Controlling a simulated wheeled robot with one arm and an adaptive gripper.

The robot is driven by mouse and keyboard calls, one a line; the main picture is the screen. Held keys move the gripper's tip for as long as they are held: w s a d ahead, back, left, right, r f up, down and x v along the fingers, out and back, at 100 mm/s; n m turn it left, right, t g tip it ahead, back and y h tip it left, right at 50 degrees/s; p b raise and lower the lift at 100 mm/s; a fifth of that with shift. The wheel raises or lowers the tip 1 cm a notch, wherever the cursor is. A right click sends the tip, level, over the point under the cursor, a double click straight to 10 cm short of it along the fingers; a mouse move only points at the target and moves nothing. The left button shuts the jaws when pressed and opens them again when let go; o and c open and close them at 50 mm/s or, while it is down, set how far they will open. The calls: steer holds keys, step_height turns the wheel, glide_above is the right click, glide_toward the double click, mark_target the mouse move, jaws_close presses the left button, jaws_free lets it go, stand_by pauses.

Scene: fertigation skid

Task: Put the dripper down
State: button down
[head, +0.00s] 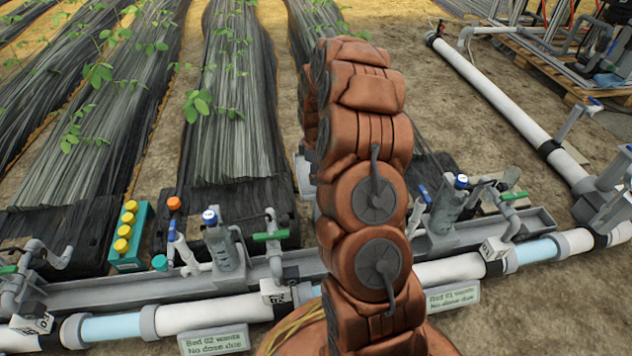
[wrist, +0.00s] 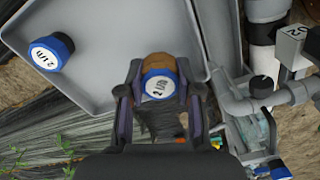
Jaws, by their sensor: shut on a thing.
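My gripper (wrist: 160,78) is shut on a dripper (wrist: 160,85) with a blue rim and a white top marked "2 l/h", the print partly unclear. The dripper sits between both fingers, over the edge area of a grey tray (wrist: 110,85). A brown round thing (wrist: 157,64) shows just beyond it, partly hidden. I cannot tell whether the held dripper touches anything below. Another blue-rimmed, white-topped dripper (wrist: 50,52) lies at the left on the tray. In the head view my arm hides the gripper and the dripper.
Grey pipes and a valve (wrist: 262,90) stand close right of the gripper. In the head view, bottles (head: 222,245) (head: 448,208) stand along a grey trough (head: 130,290). Bare soil (head: 540,295) lies at right.

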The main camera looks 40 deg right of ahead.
steer(key=shift+f+b, duration=0.45)
steer(key=shift+f, duration=0.8)
steer(key=shift+f, duration=0.15)
steer(key=c, duration=0.8)
jaws_free()
